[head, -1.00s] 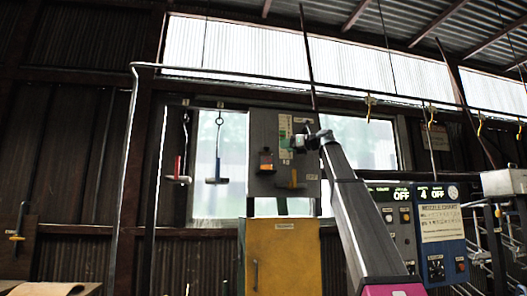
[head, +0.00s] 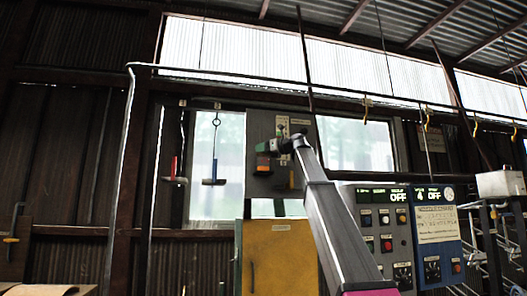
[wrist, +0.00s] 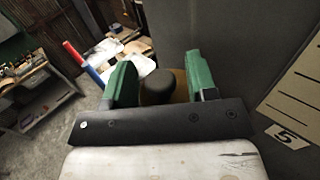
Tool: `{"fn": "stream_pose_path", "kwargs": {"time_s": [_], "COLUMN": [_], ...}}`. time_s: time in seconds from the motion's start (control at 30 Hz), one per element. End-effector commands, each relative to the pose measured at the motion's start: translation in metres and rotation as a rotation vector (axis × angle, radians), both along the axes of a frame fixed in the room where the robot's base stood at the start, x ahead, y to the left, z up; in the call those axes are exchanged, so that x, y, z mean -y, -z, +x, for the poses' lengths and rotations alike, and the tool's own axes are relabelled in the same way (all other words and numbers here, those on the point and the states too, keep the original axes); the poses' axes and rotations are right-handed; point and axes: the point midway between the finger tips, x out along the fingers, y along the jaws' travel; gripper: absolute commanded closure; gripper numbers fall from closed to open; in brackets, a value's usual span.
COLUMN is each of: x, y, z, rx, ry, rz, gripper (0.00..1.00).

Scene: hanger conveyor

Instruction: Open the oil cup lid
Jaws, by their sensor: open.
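A small orange-red oil cup (head: 263,162) sits on the grey upright board, and my gripper (head: 268,148) is right at its top in the head view. In the wrist view, a dark rounded cap (wrist: 158,88), seemingly the lid, sits in front of a yellow-brown body (wrist: 180,86). My gripper's two green fingers (wrist: 161,78) are apart, one on each side of the cap. I cannot tell whether either finger touches it. The lid looks closed, but its hinge or seam is hidden.
The grey board (head: 258,127) has papers and another tool (head: 291,180). Red (head: 174,168) and blue (head: 214,172) handled tools hang left of it. A yellow cabinet (head: 280,255) stands below. Control panels (head: 385,225) stand at right. Hooks (head: 426,120) hang from the overhead rail.

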Motion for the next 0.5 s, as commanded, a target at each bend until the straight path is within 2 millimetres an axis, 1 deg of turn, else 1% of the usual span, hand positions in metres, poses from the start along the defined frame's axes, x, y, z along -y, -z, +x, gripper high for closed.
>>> {"fn": "stream_pose_path", "kwargs": {"time_s": [0.17,0.2,0.27,0.3,0.33,0.5], "x": [0.0001,0.0001,0.0002,0.0002,0.0002,0.0002], "y": [0.0001,0.0001,0.0001,0.0001,0.0001,0.0000], "z": [0.0000,0.0000,0.0000,0.0000,-0.0001,-0.0001], "rx": [0.000,0.000,0.000,0.000,0.000,0.000], "ry": [0.000,0.000,0.000,0.000,0.000,0.000], "rz": [0.000,0.000,0.000,0.000,0.000,-0.002], "gripper": [0.48,0.54,0.74,0.87,0.95,0.95]}}
